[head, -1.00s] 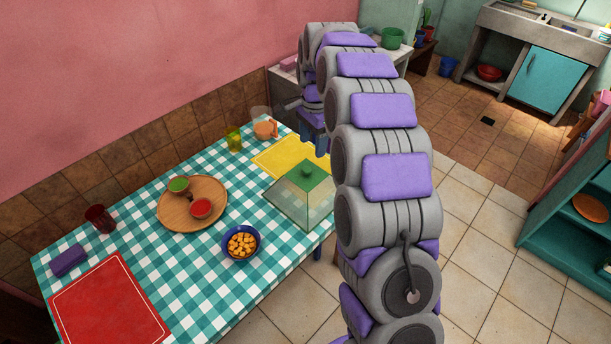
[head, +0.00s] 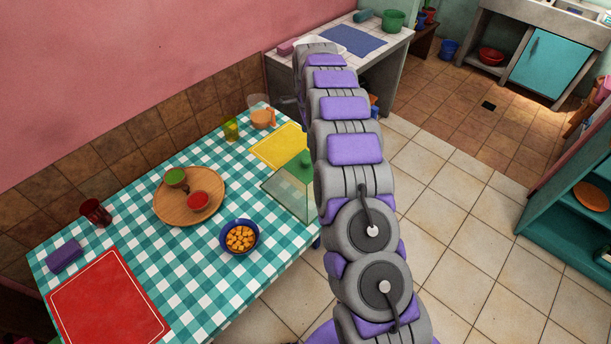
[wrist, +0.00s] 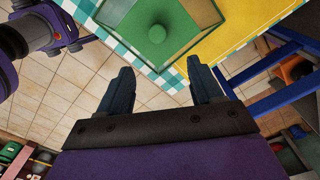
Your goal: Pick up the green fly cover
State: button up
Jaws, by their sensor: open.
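The green fly cover (head: 292,187) is a see-through pyramid with a green top and a round knob. It stands at the right end of the checked table, partly hidden behind my arm in the head view. In the wrist view the fly cover (wrist: 180,22) is at the top, with its knob (wrist: 157,33) facing the camera. My gripper (wrist: 158,82) is open and empty. Its two dark fingers point toward the cover, with the knob a little beyond the fingertips in the picture and between their lines. The gripper is hidden behind my arm in the head view.
The checked table (head: 290,242) also holds a yellow mat (head: 277,146), a wooden tray (head: 160,208) with two bowls, a blue bowl of orange cubes (head: 240,237) and a red mat (head: 108,305). A counter (head: 398,52) stands behind. The tiled floor at right is clear.

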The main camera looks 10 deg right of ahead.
send_over(306, 160)
jog(key=f, duration=0.4)
jog(key=f+b, duration=0.1)
jog(key=f, duration=0.1)
jog(key=shift+w+d+f, duration=0.2)
jog(key=shift+d, duration=0.2)
jog(key=f, duration=0.3)
jog(key=a+f+b, duration=0.1)
jog(key=f, duration=0.1)
jog(key=shift+s+f, duration=0.1)
jog(key=shift+s, duration=0.1)
grip_shut()
